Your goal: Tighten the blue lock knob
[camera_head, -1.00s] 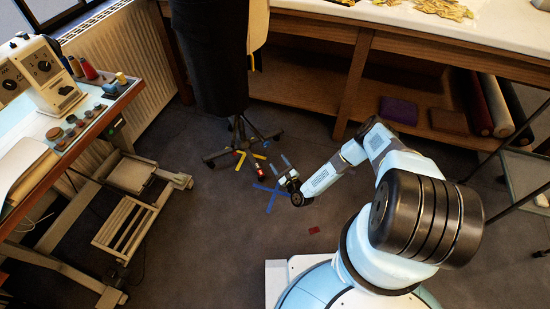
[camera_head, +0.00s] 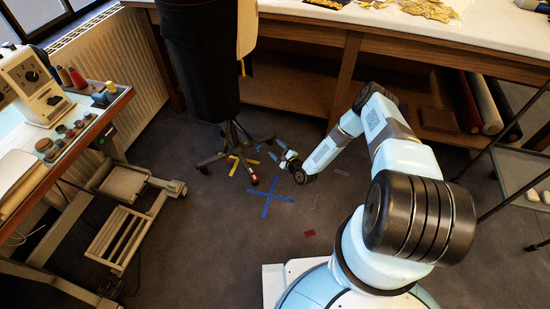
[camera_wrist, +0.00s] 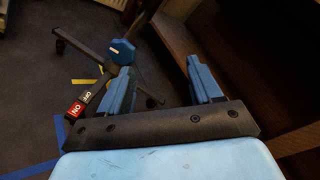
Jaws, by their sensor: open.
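The blue lock knob (camera_wrist: 122,50) is a faceted blue piece on the stand of the black dress form (camera_head: 200,60). In the wrist view it shows just beyond the tip of my left finger, outside the gap between the fingers. Touching or apart, I cannot tell. My gripper (camera_wrist: 162,75) is open, with two blue fingers and nothing between them. In the head view my gripper (camera_head: 278,151) is low, just right of the wheeled stand (camera_head: 232,145). I cannot clearly make out the knob there.
A red and black labelled piece (camera_wrist: 84,102) sits on a stand leg. A wooden table with a lower shelf (camera_head: 290,94) stands close behind and right. Blue tape forms a cross (camera_head: 270,197) on clear floor. A sewing machine table (camera_head: 88,135) stands left.

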